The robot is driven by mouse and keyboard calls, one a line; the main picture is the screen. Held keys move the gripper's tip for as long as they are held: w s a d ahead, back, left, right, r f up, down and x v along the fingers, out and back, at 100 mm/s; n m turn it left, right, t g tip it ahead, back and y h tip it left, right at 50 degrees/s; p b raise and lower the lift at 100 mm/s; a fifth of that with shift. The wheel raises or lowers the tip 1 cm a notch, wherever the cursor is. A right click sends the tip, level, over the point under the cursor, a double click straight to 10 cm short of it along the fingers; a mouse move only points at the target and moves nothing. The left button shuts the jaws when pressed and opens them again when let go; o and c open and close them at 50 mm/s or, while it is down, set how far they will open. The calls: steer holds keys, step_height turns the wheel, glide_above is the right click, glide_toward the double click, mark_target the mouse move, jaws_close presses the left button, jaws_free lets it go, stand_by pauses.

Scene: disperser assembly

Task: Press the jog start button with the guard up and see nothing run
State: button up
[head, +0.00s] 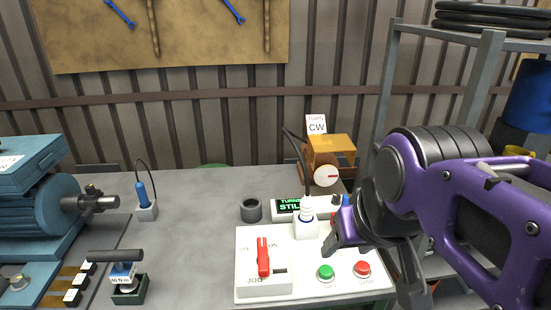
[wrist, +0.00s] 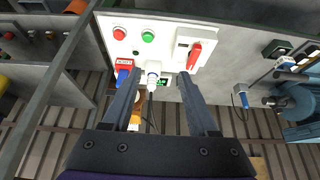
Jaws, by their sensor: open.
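The white control panel (head: 245,245) lies on the bench, with a green start button (head: 326,272), a red stop button (head: 362,268) and a red lever (head: 263,257) over the JOG label. The green button also shows in the wrist view (wrist: 148,36). A display (head: 286,205) behind the panel reads "TURNS STILL". An orange cover (head: 331,147) sits atop a brown unit with a white dial (head: 326,176); I cannot tell surely whether this is the guard. My gripper (head: 370,272) is open and empty above the panel's right part, its fingers (wrist: 160,76) apart.
A white plug block (head: 307,227) with a cable stands at the panel's back. A dark ring (head: 251,210) sits left of it. A blue motor (head: 40,210) is at far left; a metal shelf (head: 395,80) stands right. Bare bench lies left of the panel.

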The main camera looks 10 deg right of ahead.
jaws_close()
stand_by(1.5)
